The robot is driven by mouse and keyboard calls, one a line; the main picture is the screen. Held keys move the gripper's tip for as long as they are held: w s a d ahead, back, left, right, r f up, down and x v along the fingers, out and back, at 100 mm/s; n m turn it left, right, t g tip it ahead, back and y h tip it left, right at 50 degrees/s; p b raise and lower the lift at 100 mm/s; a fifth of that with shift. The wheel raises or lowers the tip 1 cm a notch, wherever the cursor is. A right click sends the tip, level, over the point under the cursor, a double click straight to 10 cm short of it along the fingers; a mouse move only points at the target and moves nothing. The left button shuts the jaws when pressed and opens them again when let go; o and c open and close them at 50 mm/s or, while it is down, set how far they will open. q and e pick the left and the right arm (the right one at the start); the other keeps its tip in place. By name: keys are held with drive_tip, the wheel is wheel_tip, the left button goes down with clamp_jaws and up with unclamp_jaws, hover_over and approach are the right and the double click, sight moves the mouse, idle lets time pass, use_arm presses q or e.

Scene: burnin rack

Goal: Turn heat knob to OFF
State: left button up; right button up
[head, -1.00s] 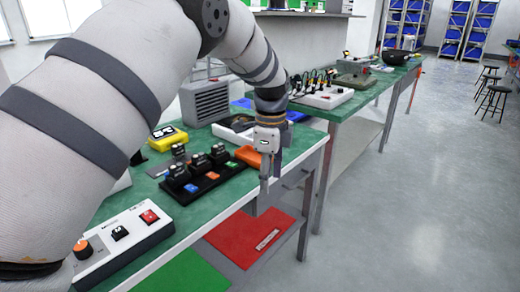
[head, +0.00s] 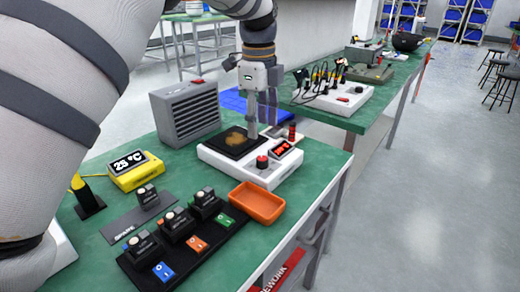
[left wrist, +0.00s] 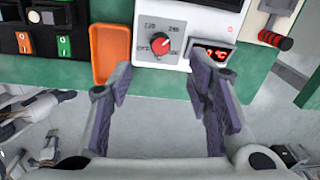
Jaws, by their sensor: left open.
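The heat knob is a round red knob (head: 262,161) on the front of a white hot plate (head: 212,155) with a dark, brown-stained top. In the left wrist view the knob (left wrist: 163,45) sits inside a printed dial, and its exact pointing is hard to read. A small display (head: 281,149) with red digits is beside it; it also shows in the left wrist view (left wrist: 214,54). My left gripper (head: 262,129) points down over the hot plate. In the left wrist view its fingers (left wrist: 160,72) are spread and empty, apart from the knob. My right gripper is out of view.
An orange tray (head: 256,203) and a black strip of switch modules (head: 185,247) lie in front of the hot plate. A yellow temperature meter (head: 135,170) and a grey heater (head: 185,112) stand left. A red-capped item (head: 291,132) is close right of the gripper.

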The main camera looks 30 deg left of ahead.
sight(262, 159)
use_arm(q)
drive_tip(key=f, duration=0.9)
drive_tip(key=shift+w+f, duration=0.25)
drive_tip(key=shift+f, duration=0.05)
drive_tip(key=shift+c, duration=0.6)
clamp_jaws()
